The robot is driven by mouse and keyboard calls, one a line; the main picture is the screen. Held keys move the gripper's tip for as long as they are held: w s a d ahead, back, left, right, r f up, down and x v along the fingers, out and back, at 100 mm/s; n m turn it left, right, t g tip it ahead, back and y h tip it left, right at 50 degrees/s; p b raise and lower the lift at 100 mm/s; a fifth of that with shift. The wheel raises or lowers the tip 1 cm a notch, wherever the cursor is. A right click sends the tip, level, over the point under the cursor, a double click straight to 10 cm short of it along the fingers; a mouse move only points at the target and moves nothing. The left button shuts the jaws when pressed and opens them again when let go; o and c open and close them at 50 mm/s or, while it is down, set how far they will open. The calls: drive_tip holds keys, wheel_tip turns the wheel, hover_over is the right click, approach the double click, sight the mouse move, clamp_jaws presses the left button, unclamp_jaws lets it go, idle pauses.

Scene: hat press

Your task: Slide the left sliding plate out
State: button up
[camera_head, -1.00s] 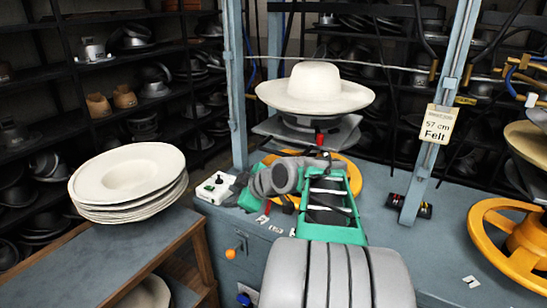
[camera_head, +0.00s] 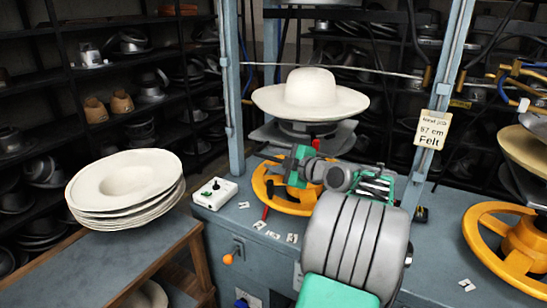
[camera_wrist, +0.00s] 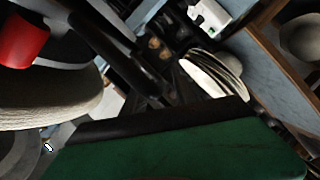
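A cream felt hat (camera_head: 310,95) sits on the left press. Flat grey plates (camera_head: 342,138) show under it, partly hidden by the hat and my arm. A small red handle (camera_head: 316,144) stands at the front of the plates. My gripper (camera_head: 300,165) is just in front of and below the plates, over the left yellow handwheel (camera_head: 272,188). Its fingertips are not clear there. In the wrist view a red piece (camera_wrist: 22,38) is close at the upper left, with a pale hat brim (camera_wrist: 50,105) below it. I cannot tell whether the gripper touches the handle.
A white control box (camera_head: 215,193) sits on the blue-grey bench at left. A stack of cream hats (camera_head: 125,190) stands on a side table. A blue-grey upright with a felt tag (camera_head: 433,130) and a second yellow handwheel (camera_head: 510,235) are at right.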

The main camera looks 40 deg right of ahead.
drive_tip(key=shift+w, duration=0.1)
clamp_jaws()
idle(0.3)
idle(1.1)
